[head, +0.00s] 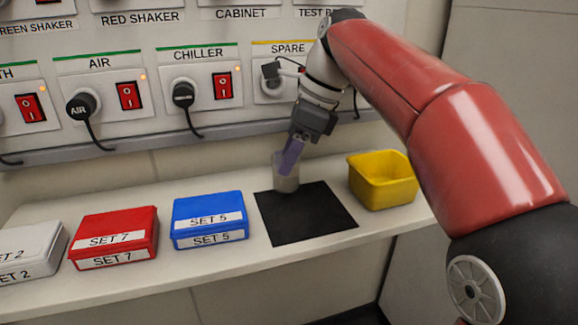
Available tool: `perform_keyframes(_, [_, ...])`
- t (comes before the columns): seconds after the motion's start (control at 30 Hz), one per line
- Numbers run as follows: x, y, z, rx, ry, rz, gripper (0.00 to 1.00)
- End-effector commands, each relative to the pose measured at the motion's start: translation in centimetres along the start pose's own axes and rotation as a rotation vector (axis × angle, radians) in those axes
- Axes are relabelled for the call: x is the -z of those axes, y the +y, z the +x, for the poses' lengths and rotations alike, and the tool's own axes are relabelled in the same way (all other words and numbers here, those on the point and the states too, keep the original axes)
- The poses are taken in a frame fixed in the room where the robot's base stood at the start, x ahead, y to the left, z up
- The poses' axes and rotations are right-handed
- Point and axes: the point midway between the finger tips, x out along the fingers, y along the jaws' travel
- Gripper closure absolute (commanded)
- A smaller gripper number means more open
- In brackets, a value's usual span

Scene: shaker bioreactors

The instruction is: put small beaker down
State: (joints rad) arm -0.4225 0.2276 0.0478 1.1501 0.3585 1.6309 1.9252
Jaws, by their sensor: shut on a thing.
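The small beaker (286,184) is a clear, greyish cup at the back edge of the black mat (308,221) on the white shelf. It looks upright. My gripper (290,158) reaches down from above with its purple fingers shut on the beaker's rim area. The fingers cover part of the beaker's upper side. I cannot tell whether the beaker's base touches the mat or hangs just above it.
A yellow bin (383,180) stands right of the mat. A blue box (209,220), a red box (114,238) and a white box (33,250) stand to the left. The wall panel (160,85) with plugs and switches rises behind. The mat's front is clear.

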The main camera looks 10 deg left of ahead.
Motion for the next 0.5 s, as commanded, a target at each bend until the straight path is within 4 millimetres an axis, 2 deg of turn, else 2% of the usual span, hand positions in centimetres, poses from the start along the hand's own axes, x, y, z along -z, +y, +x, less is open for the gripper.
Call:
perform_keyframes(0.03, [0.4, 0.0, 1.1, -0.002, 0.001, 0.001, 0.84])
perform_keyframes(0.13, [0.8, 0.0, 2.0, 0.000, 0.000, 0.000, 0.84])
perform_keyframes(0.5, [0.9, 0.0, 2.3, -0.001, 0.000, -0.001, 0.84])
